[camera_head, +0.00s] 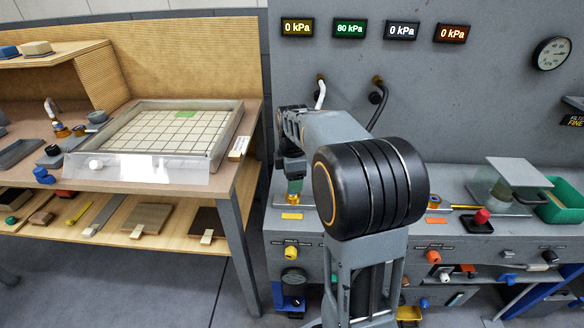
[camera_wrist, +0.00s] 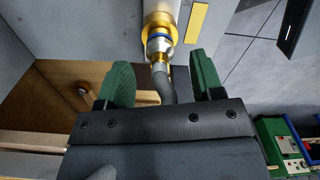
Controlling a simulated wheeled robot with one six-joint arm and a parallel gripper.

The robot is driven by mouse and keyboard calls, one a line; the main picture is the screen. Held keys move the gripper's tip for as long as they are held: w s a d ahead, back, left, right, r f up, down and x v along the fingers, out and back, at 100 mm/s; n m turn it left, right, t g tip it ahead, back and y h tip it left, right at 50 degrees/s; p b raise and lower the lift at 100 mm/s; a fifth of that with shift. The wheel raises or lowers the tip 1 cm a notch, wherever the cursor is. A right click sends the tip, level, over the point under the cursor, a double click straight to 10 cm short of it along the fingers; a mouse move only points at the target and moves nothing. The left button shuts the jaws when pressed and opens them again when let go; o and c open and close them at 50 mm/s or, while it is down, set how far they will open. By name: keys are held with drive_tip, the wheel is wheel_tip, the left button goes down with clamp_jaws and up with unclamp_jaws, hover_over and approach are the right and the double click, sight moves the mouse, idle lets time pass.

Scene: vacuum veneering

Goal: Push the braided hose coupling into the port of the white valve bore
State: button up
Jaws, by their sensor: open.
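My gripper (camera_wrist: 162,80) is open, its two green fingers standing on either side of a dark grey hose (camera_wrist: 161,85) with a visible gap. The hose ends in a silver coupling (camera_wrist: 160,45) with a blue ring. The coupling lies in line with a brass port (camera_wrist: 152,20) beside a yellow label (camera_wrist: 197,22); it looks seated in or against it, but I cannot tell how deep. In the head view my gripper (camera_head: 293,185) points down at the bench's left end, above the yellow label (camera_head: 291,216). I cannot make out the white valve bore; my arm hides the bench's middle.
On the back wall are pressure displays, the white one (camera_head: 401,31) reading 0 kPa, and a dark hose (camera_head: 378,105). A red knob (camera_head: 482,216) and a green bin (camera_head: 562,205) stand to the right. A wooden table with a gridded frame (camera_head: 232,124) stands left.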

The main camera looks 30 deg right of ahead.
drive_tip(key=shift+f+b, duration=0.35)
drive_tip(key=shift+f, duration=1.55)
drive_tip(key=c, duration=1.1)
drive_tip(key=shift+w+r, duration=0.1)
drive_tip(key=shift+r, duration=0.15)
drive_tip(key=shift+r+p, duration=1.7)
drive_tip(key=shift+p, duration=0.15)
